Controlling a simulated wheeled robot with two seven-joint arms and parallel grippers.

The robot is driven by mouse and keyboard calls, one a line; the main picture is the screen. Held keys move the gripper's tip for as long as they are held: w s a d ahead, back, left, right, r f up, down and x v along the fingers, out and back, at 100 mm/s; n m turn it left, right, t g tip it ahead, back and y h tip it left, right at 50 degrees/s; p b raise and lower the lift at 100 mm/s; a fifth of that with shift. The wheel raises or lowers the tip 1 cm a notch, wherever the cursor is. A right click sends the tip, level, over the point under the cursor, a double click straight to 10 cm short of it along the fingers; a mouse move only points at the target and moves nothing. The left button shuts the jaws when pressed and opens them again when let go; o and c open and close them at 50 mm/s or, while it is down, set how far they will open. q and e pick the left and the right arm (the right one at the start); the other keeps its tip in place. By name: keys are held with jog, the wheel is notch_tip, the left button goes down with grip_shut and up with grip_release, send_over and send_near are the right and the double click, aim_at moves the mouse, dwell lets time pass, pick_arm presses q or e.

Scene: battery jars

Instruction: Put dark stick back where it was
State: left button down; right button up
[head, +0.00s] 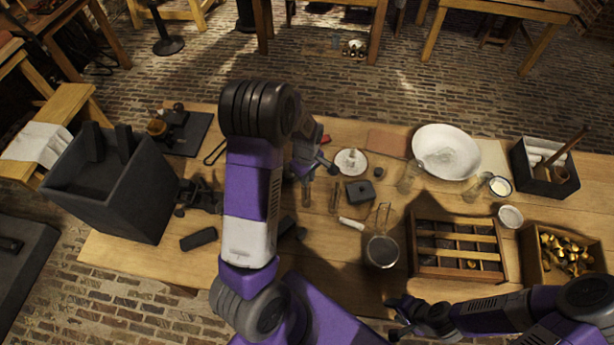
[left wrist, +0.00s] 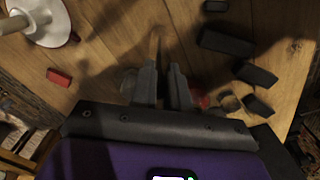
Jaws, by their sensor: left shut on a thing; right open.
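My left gripper (left wrist: 163,75) is shut on a thin dark stick (left wrist: 154,46), whose brownish end shows just past the fingertips in the left wrist view. In the head view my left gripper (head: 328,166) is above the middle of the table, partly hidden by my own arm, and the stick cannot be made out there. Several dark bars lie on the wood, one of them (left wrist: 226,43) to the right of the fingers in the left wrist view. Another dark bar (head: 198,239) lies near the table's left front. My right gripper (head: 398,316) is open and empty near the front edge.
A tall grey bin (head: 115,190) stands at the left. A white disc with a peg (head: 351,162), a dark block (head: 360,191), a glass beaker (head: 381,250), a slatted wooden rack (head: 430,270) and a white bowl (head: 445,152) occupy the middle and right. Bare wood shows at the left front.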

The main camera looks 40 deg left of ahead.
pick_arm(q)
jog(key=shift+f, duration=0.15)
jog(key=c, duration=1.1)
grip_release()
notch_tip(320, 180, up, 12)
jog(key=p, duration=0.1)
jog(key=s+d+f+m+h, duration=0.2)
jog(key=s+d+f+m, duration=0.2)
jog(key=d+f+m, duration=0.75)
jog(key=shift+m+h, duration=0.9)
jog(key=shift+m, duration=0.05)
jog(key=s+d+f, duration=0.3)
jog(key=f, duration=0.1)
jog(key=s+d+f, duration=0.3)
jog(key=d+f, duration=0.1)
jog(key=s+d+f, duration=0.3)
jog(key=d, duration=0.1)
jog(key=shift+d+f, duration=0.1)
jog(key=shift+f, duration=0.3)
jog(key=shift+s+d+m+t, duration=0.3)
jog(key=shift+s+d, duration=0.05)
